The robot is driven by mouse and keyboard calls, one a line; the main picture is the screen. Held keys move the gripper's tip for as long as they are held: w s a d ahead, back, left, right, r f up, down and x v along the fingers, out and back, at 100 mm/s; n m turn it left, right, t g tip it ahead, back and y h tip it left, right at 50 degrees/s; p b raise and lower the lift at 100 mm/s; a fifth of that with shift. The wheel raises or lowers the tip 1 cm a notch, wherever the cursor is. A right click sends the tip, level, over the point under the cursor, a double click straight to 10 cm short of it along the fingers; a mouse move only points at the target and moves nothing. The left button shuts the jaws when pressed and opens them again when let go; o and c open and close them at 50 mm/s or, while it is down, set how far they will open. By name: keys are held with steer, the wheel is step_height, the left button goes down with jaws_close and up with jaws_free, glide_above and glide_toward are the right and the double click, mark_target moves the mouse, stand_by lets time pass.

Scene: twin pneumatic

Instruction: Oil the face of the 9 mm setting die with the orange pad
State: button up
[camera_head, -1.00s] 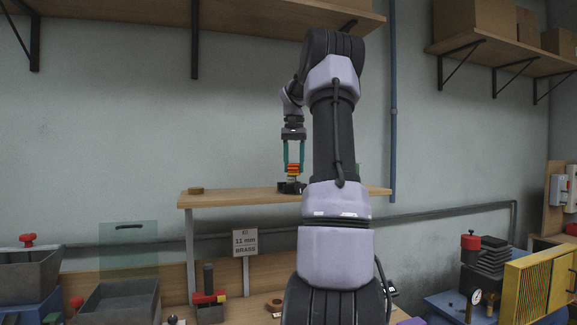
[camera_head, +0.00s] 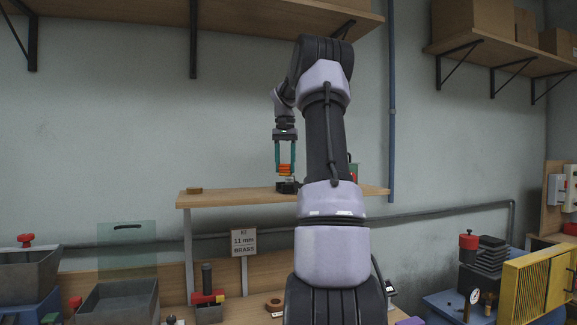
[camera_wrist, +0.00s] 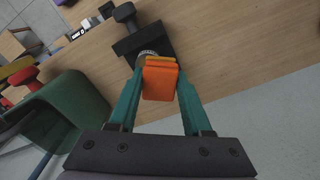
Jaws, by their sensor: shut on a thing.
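My gripper (camera_head: 285,170) is shut on the orange pad (camera_wrist: 160,80), which sits between its teal fingers. In the head view the pad (camera_head: 285,168) is just above a black block (camera_head: 288,188) on the raised wooden shelf. In the wrist view the black block (camera_wrist: 128,43) has a knob, and a round metallic part (camera_wrist: 147,54) shows right at the pad's far edge, partly hidden by it. I cannot tell whether pad and metal touch. No 9 mm marking is readable, so I cannot confirm which die this is.
The shelf (camera_head: 230,199) is bare to the left except for a small wooden disc (camera_head: 194,190). A green container (camera_wrist: 70,110) stands left in the wrist view. My arm hides part of the shelf.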

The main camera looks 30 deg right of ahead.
steer(key=shift+a, duration=0.1)
steer(key=shift+r, duration=2.95)
steer(key=shift+r, duration=1.5)
steer(key=shift+f, duration=0.1)
steer(key=shift+f, duration=3.3)
steer(key=shift+f, duration=1.05)
